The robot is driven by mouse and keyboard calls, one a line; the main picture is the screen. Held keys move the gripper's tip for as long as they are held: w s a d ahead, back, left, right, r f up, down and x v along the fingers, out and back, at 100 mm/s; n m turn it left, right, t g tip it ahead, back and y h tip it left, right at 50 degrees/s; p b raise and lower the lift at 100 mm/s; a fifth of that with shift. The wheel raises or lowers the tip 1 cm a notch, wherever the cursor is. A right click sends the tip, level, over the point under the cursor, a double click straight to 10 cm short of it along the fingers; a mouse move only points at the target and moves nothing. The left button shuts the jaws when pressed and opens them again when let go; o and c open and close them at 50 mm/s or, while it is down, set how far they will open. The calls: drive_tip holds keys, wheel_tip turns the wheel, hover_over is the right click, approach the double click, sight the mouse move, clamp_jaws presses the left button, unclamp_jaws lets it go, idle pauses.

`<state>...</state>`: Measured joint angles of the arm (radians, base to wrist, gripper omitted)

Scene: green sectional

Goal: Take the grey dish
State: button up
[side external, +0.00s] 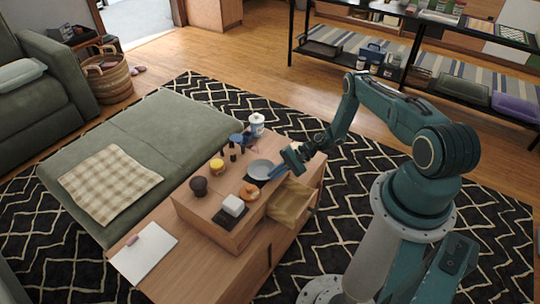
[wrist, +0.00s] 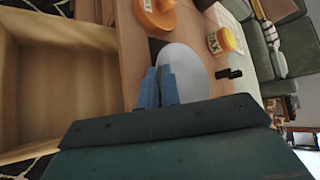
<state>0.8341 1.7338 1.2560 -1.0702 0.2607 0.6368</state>
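The grey dish (side external: 261,168) is a round, shallow plate over a dark mat (side external: 250,181) on the raised wooden top of the table. It shows large in the wrist view (wrist: 188,68). My gripper (side external: 277,172) is at the dish's right edge in the side view. In the wrist view its two blue fingers (wrist: 158,88) are close together across the dish's near rim, and look shut on it. The fingers hide part of that rim. I cannot tell whether the dish is clear of the mat.
An open, empty drawer (wrist: 55,85) lies beside the dish.

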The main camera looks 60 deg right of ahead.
drive_tip(key=shift+a+f, duration=0.25)
clamp_jaws()
drive_tip(key=shift+s, duration=0.1)
drive_tip(key=shift+r, duration=0.75)
wheel_tip(320, 180, up, 19)
drive_tip(key=shift+d, duration=0.15)
drive_tip(key=shift+f, duration=0.1)
idle(0.5)
